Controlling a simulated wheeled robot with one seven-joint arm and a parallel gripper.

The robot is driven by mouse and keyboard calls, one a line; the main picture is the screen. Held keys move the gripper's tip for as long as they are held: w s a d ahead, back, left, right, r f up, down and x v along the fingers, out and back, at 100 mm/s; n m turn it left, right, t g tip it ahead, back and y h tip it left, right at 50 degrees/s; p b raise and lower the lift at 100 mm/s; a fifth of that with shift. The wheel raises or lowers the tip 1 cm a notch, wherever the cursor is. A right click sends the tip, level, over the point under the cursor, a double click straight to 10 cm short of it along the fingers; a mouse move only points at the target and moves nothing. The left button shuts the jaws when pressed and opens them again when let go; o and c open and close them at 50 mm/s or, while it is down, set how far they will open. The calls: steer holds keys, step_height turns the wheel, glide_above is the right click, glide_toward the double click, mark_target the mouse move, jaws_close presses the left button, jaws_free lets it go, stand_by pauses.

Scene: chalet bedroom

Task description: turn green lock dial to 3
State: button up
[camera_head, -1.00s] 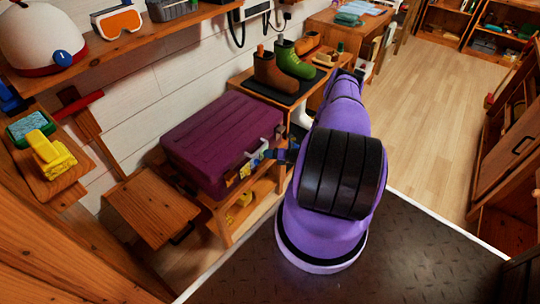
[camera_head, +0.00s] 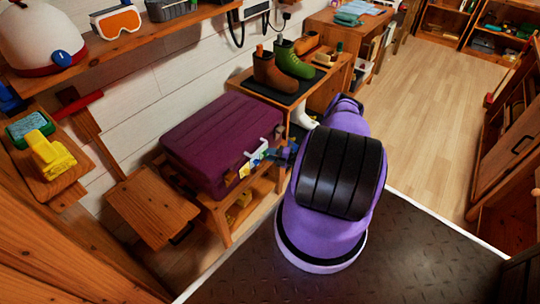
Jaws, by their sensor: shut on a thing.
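A purple suitcase (camera_head: 212,138) lies on a low wooden bench, with its handle and small coloured lock parts (camera_head: 257,155) on the side facing my arm. My gripper (camera_head: 270,154) is at that side, at the lock parts. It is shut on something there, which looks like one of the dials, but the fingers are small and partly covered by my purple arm. I cannot make out the green dial or any number on it.
Brown and green boots (camera_head: 293,60) stand on a dark mat behind the suitcase. The floor (camera_head: 436,110) at the right is clear.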

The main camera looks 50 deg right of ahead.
steer(key=shift+m+t, duration=0.4)
steer(key=shift+m, duration=0.4)
steer(key=o, duration=0.9)
steer(key=shift+f, duration=0.1)
steer(key=shift+s+d, duration=0.1)
steer(key=v, duration=1)
steer(key=shift+s+d, duration=0.1)
steer(key=shift+s, duration=0.15)
steer(key=shift+d, duration=0.1)
